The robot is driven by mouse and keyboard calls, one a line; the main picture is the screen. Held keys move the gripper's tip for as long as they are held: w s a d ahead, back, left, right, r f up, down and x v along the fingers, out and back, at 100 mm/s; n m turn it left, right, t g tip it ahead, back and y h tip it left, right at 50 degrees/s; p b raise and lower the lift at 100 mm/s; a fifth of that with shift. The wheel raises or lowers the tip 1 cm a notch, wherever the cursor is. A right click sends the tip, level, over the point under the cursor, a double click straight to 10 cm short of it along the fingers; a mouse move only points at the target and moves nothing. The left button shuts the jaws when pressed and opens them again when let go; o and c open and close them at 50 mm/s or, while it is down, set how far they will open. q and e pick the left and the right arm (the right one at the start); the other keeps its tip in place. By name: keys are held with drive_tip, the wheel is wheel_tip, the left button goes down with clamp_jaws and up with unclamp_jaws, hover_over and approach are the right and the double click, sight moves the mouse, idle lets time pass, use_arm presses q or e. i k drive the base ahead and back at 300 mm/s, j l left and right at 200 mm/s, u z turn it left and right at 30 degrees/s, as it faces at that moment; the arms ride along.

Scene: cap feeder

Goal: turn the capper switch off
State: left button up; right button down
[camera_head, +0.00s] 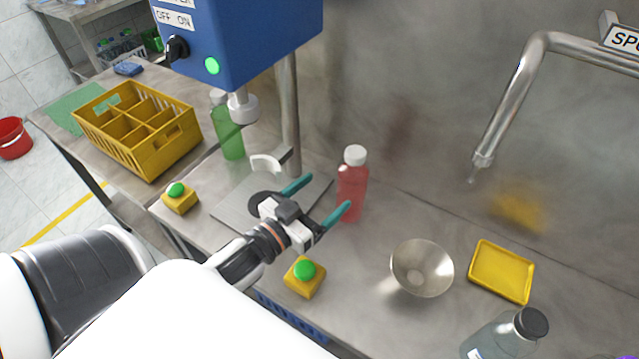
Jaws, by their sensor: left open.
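The capper is a blue box (245,35) on a metal post at the top of the head view. Its black rotary switch (176,48) sits on the front face, under a label reading OFF and ON. I cannot tell for sure which word the knob points to. A bright green lamp (212,65) is right of the switch. My left gripper (318,200) is over the steel table, below and right of the switch and well apart from it. Its teal fingers are spread and empty, near a red bottle. My right gripper is not in view.
A red bottle (352,185) with a white cap and a green bottle (228,128) stand near the post. Green buttons on yellow bases (304,273) (180,198), a steel bowl (422,268), a yellow tray (502,271), a yellow crate (150,163) and a metal spout (510,95) surround the work area.

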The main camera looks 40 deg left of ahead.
sight(177, 47)
drive_tip(key=u, duration=1.45)
